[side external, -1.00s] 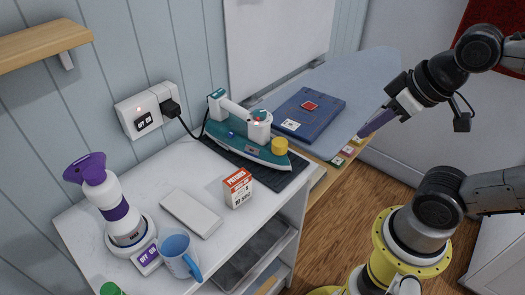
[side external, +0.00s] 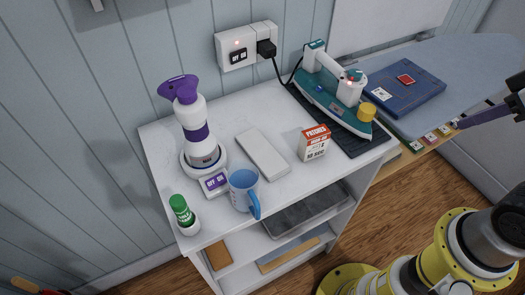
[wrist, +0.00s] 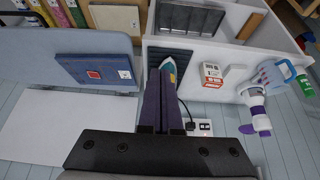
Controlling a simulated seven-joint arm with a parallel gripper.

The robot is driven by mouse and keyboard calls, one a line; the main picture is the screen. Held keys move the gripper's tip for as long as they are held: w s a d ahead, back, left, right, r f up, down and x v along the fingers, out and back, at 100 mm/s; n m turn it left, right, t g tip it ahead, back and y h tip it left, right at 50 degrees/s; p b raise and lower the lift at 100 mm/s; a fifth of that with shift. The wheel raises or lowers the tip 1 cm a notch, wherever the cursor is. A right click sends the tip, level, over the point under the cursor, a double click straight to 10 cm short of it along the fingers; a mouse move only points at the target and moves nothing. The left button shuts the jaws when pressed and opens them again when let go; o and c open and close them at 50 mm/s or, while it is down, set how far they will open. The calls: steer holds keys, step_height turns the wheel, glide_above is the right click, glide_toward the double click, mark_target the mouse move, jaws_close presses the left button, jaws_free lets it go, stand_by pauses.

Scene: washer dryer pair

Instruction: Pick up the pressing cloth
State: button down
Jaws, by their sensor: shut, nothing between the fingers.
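A pale folded slab (side external: 262,153), which looks like the pressing cloth, lies flat on the white counter between the purple-and-white steamer and the patches box. In the wrist view a pale piece (wrist: 236,74) beside the box seems to be the same thing. My gripper (side external: 461,124) is at the right edge of the side view, by the ironing board's front edge and well right of the slab. In the wrist view its dark purple fingers (wrist: 160,75) are together and empty, pointing toward the iron.
The iron (side external: 335,90) stands on a dark mat, its cord running to the wall socket (side external: 246,46). The steamer (side external: 193,128), blue mug (side external: 243,190), green-capped bottle (side external: 184,214) and patches box (side external: 314,143) crowd the counter. Folded blue fabric (side external: 398,90) lies on the ironing board (side external: 470,75).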

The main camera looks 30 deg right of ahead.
jaws_free()
stand_by(0.3)
steer(key=w+a+r+m, duration=0.1)
steer(key=w+r+m, duration=0.1)
steer(key=w+r, duration=0.45)
steer(key=n+g, duration=0.3)
steer(key=g, duration=0.3)
glide_above(266, 156)
step_height(266, 156, down, 11)
step_height(266, 156, down, 14)
steer(key=shift+r, duration=0.25)
